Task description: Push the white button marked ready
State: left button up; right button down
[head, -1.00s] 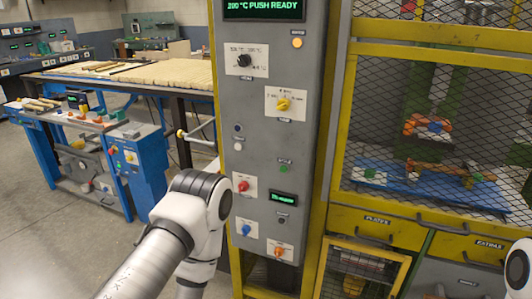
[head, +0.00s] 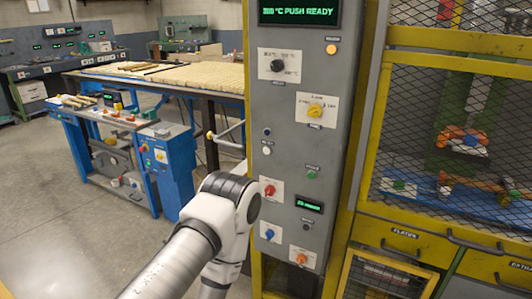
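The grey control panel (head: 290,190) stands in the middle of the head view. A small white button (head: 266,150) sits on its left side, below a dark blue round part (head: 267,131); the small label by it is too small to read surely. The display (head: 299,12) at the top reads "PUSH READY" after a temperature. My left arm (head: 215,220) reaches up from the bottom, with its bent joint just left of the panel and below the white button. Neither my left gripper nor my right gripper shows.
The panel also bears a yellow knob (head: 315,110), a black knob (head: 277,66), a red knob (head: 269,190), a blue knob (head: 269,234), an orange knob (head: 301,258) and a green button (head: 311,175). A yellow-framed mesh cage (head: 440,120) stands right. A blue workbench (head: 173,170) stands left.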

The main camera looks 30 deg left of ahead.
pick_arm(q)
grip_shut()
dwell(1.0)
